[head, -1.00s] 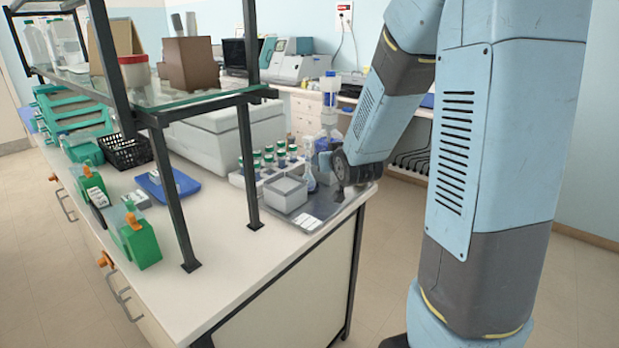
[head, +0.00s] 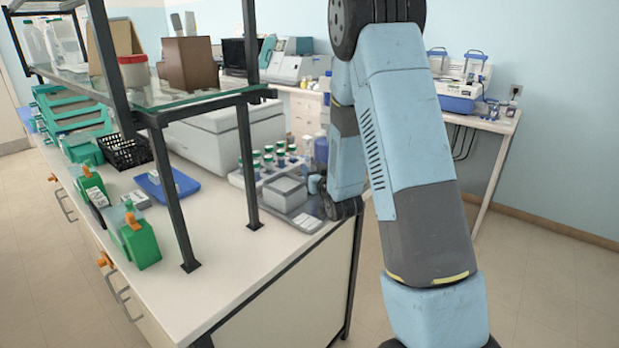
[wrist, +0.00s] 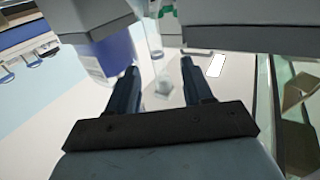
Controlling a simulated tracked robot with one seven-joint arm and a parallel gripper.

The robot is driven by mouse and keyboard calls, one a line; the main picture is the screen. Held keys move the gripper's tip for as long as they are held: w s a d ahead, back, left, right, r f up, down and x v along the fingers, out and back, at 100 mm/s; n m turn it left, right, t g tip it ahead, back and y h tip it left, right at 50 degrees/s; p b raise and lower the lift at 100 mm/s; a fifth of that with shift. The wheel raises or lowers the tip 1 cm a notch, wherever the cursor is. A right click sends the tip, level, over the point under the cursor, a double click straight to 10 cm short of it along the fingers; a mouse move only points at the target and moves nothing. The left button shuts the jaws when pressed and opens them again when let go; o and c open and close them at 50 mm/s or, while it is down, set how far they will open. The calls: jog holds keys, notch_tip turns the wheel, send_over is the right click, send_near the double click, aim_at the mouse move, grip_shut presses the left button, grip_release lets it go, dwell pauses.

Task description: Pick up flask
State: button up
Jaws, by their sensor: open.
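In the wrist view my gripper (wrist: 160,72) is open, with its two dark fingers spread apart. A small clear glass-like shape (wrist: 163,86) shows between the fingers. It looks like the flask, but it is faint, and I cannot tell whether either finger touches it. In the head view my arm covers the area at the bench's right corner, so the flask and the fingertips cannot be made out clearly there.
A grey open box (head: 284,192) and a rack of capped bottles (head: 272,163) stand left of my wrist. A bottle with blue-purple contents (wrist: 118,52) is close to the left finger. A shelf post (head: 248,165) rises from the bench (head: 225,258).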

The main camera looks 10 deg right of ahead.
aim_at(309, 158)
jog(key=w, duration=0.3)
jog(key=shift+w+a, duration=0.1)
jog(key=shift+w, duration=0.15)
jog(key=shift+w+a+r, duration=0.1)
jog(key=shift+w+r, duration=0.05)
jog(key=shift+w, duration=1.3)
jog(key=shift+w+r, duration=0.15)
jog(key=shift+w, duration=1.25)
jog(key=shift+c, duration=0.4)
jog(key=c, duration=0.7)
jog(key=shift+r, duration=0.1)
